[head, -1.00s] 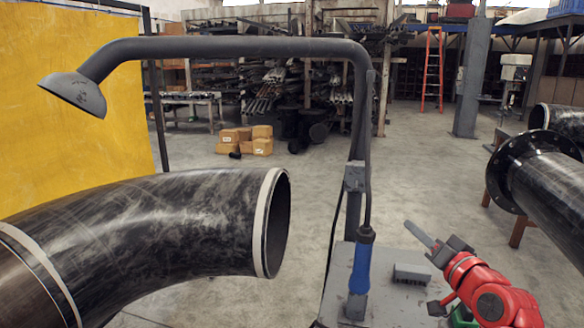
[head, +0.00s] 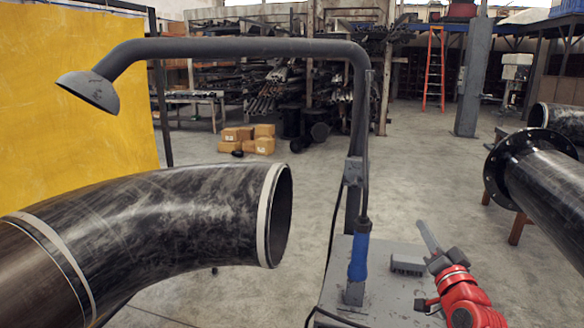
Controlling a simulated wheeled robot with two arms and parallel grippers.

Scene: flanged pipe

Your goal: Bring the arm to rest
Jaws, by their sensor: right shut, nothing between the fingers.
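My right arm is red and comes in from the lower right. Its right gripper (head: 429,238) is dark grey, with its fingers together and pointing up and left. It is shut and empty, above the right side of a grey stand top (head: 385,285). My left gripper does not show in the head view.
A grey overhead arm with a hood (head: 92,91) rises from behind the stand, where a blue-handled tool (head: 360,252) stands upright. A large black pipe elbow (head: 185,220) fills the left. A flanged pipe (head: 545,180) lies at right. Open floor lies between.

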